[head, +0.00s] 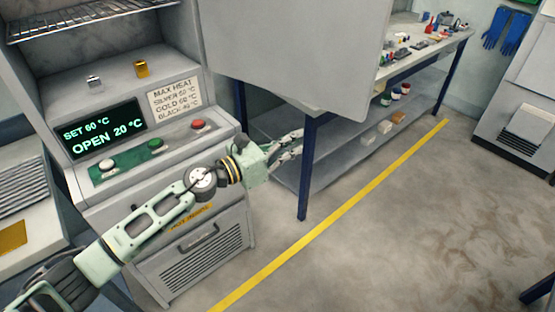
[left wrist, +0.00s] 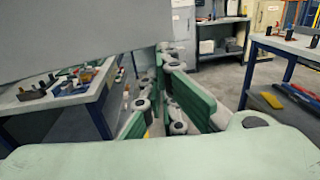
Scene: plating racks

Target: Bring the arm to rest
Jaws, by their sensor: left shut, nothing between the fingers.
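My left arm reaches in from the left in the head view, passing in front of the oven's lower front. My left gripper (head: 292,146) is in front of the table with blue legs, near its lower shelf. Its fingers are shut with nothing between them. The left wrist view shows the green and grey finger links of the same gripper (left wrist: 170,95) close up, with no object held. My right gripper is not in view.
The oven (head: 185,75) has a display reading "SET 60 °C, OPEN 20 °C" and its grey door (head: 300,40) stands open. A workbench (head: 440,48) holds several small items. A yellow line (head: 330,225) crosses the clear floor. Blue gloves (head: 505,30) hang on the wall.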

